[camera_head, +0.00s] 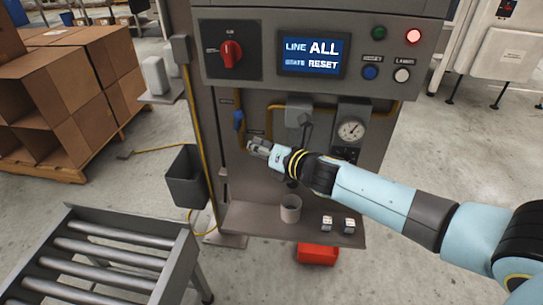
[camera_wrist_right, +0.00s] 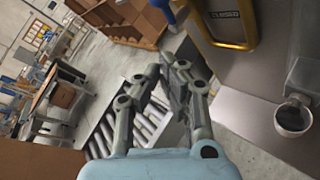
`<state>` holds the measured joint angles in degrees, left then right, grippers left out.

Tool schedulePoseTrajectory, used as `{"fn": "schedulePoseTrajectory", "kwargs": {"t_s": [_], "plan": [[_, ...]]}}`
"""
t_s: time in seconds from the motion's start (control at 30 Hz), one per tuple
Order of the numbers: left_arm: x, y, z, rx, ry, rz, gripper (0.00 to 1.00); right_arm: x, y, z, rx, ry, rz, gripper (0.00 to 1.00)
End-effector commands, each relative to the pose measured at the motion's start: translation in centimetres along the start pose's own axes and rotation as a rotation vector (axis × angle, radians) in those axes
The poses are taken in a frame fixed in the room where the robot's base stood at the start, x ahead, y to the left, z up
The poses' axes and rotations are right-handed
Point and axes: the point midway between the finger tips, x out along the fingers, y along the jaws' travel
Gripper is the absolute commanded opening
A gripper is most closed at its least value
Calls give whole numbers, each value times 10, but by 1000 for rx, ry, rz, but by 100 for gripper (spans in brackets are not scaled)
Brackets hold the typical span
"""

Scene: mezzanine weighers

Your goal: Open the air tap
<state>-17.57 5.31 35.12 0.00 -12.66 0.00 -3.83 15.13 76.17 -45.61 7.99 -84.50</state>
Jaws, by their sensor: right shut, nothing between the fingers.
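The air tap's blue handle (camera_head: 239,118) is on the yellow pipe at the left of the grey cabinet panel, and it looks roughly upright. What seems to be the same blue handle (camera_wrist_right: 165,10) is cut off at the top edge of the right wrist view. My right gripper (camera_head: 254,146) is just below and to the right of the handle, apart from it. In the right wrist view its fingers (camera_wrist_right: 176,72) are together with nothing between them. My left gripper is not in view.
The panel has a red rotary switch (camera_head: 231,51), a screen (camera_head: 312,56) and a pressure gauge (camera_head: 351,131). Below, a shelf (camera_head: 258,222) holds a grey cup (camera_head: 290,208). A dark bin (camera_head: 187,178) hangs left, above a roller conveyor (camera_head: 104,249). Cardboard boxes (camera_head: 85,70) stand behind.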

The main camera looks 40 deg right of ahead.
Motion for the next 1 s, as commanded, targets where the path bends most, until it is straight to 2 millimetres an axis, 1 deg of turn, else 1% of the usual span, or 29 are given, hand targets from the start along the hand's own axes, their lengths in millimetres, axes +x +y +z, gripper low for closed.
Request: {"fn": "schedulePoseTrajectory", "kwargs": {"t_s": [0.03,0.17,0.33,0.5,0.73,1.0], "plan": [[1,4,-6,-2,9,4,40,-10,-1,-2,-1,2,1,0],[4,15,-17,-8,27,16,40,-31,-2,-3,-2,2,1,0],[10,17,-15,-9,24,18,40,-49,-3,-3,0,1,0,0],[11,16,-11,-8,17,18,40,-54,-2,-2,1,0,1,0],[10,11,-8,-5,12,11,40,-53,-2,-2,1,0,1,0],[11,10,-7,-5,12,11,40,-53,-2,-3,1,0,1,0]]}}
